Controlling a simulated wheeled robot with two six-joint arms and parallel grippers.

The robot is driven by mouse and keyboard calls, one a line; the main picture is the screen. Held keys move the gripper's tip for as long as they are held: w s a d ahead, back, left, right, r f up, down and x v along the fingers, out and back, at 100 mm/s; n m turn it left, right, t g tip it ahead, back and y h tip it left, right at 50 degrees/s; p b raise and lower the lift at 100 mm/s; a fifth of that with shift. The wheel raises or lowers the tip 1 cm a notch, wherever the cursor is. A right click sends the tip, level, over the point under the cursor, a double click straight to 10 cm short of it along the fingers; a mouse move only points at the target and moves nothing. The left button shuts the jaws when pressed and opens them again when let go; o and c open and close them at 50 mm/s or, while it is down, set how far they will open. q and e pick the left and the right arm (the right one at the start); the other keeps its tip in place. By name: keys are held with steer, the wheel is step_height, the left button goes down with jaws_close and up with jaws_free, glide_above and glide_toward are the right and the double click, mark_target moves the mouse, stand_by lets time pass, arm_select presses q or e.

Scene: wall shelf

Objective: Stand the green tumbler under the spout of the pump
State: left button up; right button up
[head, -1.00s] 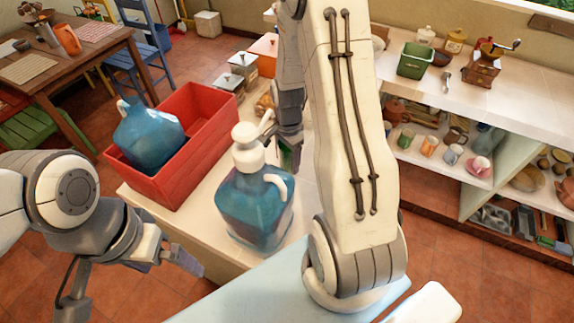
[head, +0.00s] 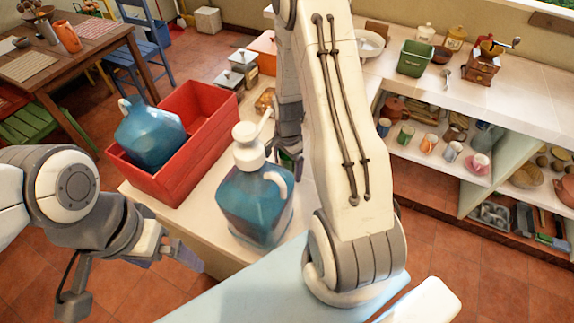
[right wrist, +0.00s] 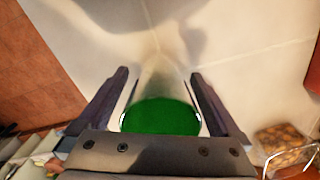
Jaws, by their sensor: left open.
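The pump is a blue glass bottle (head: 255,205) with a white pump head, upright on the counter; its white spout (head: 266,122) points up and to the right. In the head view the tumbler (head: 287,158) is mostly hidden behind the right gripper and arm, just right of and behind the pump. I cannot tell whether its base touches the counter. My left gripper (head: 132,278) is open and empty, low at the left, in front of the counter.
A red crate (head: 180,185) holding a blue jug (head: 150,135) stands left of the pump. Metal canisters (head: 243,68) stand at the back. A shelf unit (head: 440,180) with mugs is at right. My right arm blocks the view of the counter right of the pump.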

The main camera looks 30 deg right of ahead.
steer(key=shift+r, duration=0.15)
step_height(320, 180, up, 12)
steer(key=b, duration=0.2)
stand_by(0.6)
